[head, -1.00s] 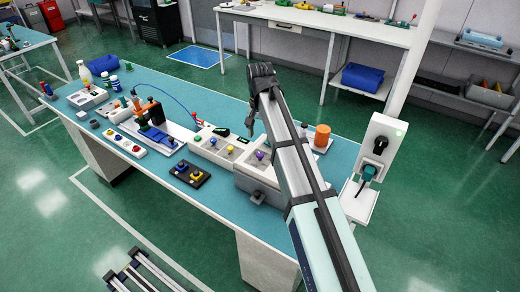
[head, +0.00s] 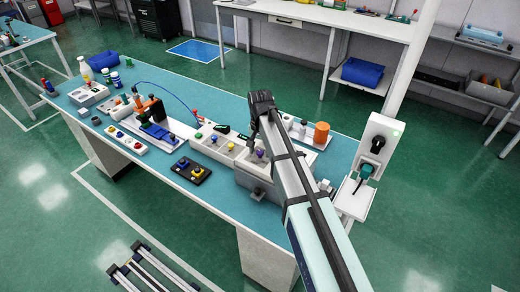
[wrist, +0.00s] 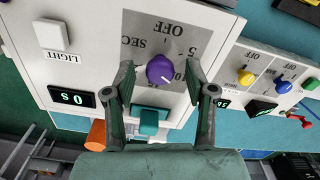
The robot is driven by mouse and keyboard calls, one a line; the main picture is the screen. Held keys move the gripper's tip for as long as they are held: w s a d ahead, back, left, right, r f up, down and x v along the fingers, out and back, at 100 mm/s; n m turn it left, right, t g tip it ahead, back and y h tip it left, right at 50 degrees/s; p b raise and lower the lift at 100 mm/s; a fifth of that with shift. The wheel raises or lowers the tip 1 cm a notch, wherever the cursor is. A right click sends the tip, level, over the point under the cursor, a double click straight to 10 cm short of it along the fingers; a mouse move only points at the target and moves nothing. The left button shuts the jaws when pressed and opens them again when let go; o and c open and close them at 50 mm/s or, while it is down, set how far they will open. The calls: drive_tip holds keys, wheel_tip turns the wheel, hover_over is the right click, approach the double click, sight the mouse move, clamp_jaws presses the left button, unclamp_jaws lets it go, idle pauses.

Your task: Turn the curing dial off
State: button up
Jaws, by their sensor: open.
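A round purple dial (wrist: 160,69) sits on a light box, on a grey panel marked OFF, 5 and SEC. The word curing is not readable. The dial's white mark points to the lower right in the wrist view, away from the OFF label (wrist: 189,29) at the top. My gripper (wrist: 160,64) is open, with one finger on each side of the dial and gaps showing; I cannot tell how far above the panel the tips are. In the head view the purple dial (head: 259,154) shows just beside my gripper, which the arm partly hides.
The box has a LIGHT button (wrist: 50,35), a display (wrist: 72,99) reading 0 s and a teal block (wrist: 149,122). A neighbouring panel has a yellow dial (wrist: 245,78) and a blue dial (wrist: 282,87). An orange cylinder (head: 321,133) stands behind my arm.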

clamp_jaws()
drive_tip(key=shift+n, duration=0.4)
drive_tip(key=n+b, duration=0.1)
drive_tip(key=n, duration=0.3)
drive_tip(key=n+b, duration=0.1)
drive_tip(key=n, duration=0.5)
drive_tip(key=shift+n, duration=0.4)
drive_tip(key=n, duration=0.6)
drive_tip(key=shift+b, duration=0.35)
drive_tip(key=n, duration=0.6)
drive_tip(key=shift+n, duration=0.3)
